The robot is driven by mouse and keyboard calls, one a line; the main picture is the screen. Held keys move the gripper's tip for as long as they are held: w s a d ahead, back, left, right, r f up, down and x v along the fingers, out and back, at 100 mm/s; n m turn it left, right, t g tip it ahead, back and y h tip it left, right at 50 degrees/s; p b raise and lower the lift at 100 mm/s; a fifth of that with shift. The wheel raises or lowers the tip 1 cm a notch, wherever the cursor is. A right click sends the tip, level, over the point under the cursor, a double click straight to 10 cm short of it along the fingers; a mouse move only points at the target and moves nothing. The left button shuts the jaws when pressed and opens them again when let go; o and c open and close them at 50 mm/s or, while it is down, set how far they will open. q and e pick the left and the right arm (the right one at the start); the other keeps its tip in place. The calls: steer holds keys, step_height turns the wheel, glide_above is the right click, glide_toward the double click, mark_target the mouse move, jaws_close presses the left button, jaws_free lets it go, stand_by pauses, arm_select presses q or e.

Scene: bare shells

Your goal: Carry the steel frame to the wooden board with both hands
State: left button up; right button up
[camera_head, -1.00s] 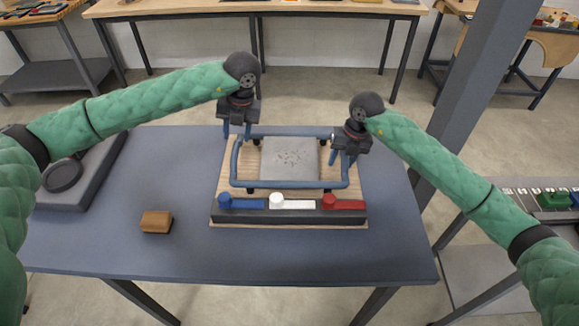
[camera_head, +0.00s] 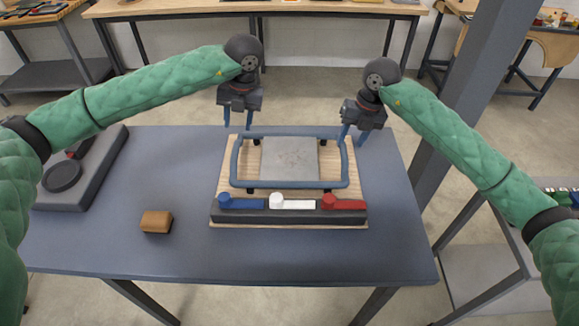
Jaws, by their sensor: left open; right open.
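The steel frame, a blue-grey tubular loop with rounded corners (camera_head: 290,185), lies on the wooden board (camera_head: 225,180) around a grey square plate (camera_head: 290,158). The board rests on the blue-grey table. My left gripper (camera_head: 237,126) is open and empty above the frame's far left corner, apart from it. My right gripper (camera_head: 352,138) is open and empty just above the frame's far right corner; whether its fingers touch the frame I cannot tell.
A dark bar with blue, white and red levers (camera_head: 290,204) runs along the board's near edge. A brown block (camera_head: 156,222) lies to the left. A grey device with a round dark disc (camera_head: 62,176) stands at the table's left end. A grey post (camera_head: 475,80) rises at right.

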steer(key=shift+d+r, duration=0.15)
steer(key=shift+r, duration=0.55)
steer(key=shift+d+r, duration=0.15)
steer(key=shift+r, duration=0.55)
